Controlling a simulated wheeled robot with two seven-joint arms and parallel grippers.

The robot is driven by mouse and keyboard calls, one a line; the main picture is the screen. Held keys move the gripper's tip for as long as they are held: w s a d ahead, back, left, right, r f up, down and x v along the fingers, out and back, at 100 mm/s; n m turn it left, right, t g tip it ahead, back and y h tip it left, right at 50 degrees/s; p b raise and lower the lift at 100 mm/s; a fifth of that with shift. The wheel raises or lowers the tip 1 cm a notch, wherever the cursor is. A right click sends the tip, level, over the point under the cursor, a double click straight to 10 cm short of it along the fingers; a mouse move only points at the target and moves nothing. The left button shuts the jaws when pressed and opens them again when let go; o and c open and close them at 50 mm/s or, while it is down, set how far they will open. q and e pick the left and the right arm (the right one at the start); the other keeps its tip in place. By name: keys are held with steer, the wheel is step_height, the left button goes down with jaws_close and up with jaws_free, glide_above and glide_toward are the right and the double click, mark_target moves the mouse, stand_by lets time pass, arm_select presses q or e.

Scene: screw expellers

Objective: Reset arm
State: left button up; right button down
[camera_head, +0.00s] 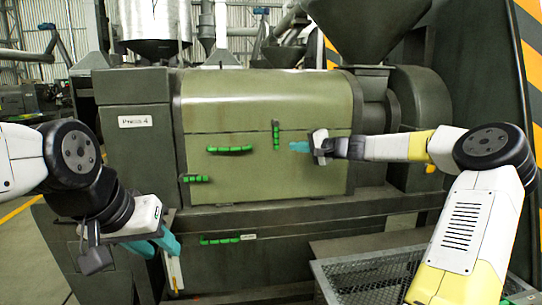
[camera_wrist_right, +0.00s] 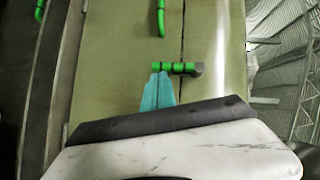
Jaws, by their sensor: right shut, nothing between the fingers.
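My right gripper (camera_head: 297,147) is in front of the olive-green panel of the machine (camera_head: 230,110). Its teal fingers are together and empty, and they show in the right wrist view (camera_wrist_right: 159,80), with their tips close below a green latch handle (camera_wrist_right: 175,68). I cannot tell whether they touch it. The same handle (camera_head: 276,134) is upright in the head view, left of the fingers. My left gripper (camera_head: 165,247) hangs low at the left, by the machine's lower front. Its teal fingers look apart, with nothing seen between them.
More green handles are on the machine: a long one (camera_head: 229,149), a short one (camera_head: 195,179) and a low one (camera_head: 219,240). A dark hopper (camera_head: 365,25) stands above. A mesh grate (camera_head: 370,278) lies low at the right. A striped post (camera_head: 530,60) borders the right.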

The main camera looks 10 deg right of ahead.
steer(key=s+a+f+n+g+h, duration=0.1)
steer(key=s+a+f+n+g, duration=0.2)
steer(key=s+a, duration=0.5)
steer(key=s+a+f+n+g+h, duration=0.2)
steer(key=s+a+n+g, duration=0.15)
steer(key=s+a, duration=0.45)
steer(key=s+d+n+h, duration=0.1)
steer(key=s+d, duration=0.3)
steer(key=s, duration=1.1)
steer(key=s+d+n+h, duration=0.1)
steer(key=s+d+h, duration=0.2)
steer(key=s, duration=1.2)
steer(key=shift+d+h, duration=0.3)
steer(key=shift+d, duration=0.85)
steer(key=shift+r, duration=0.1)
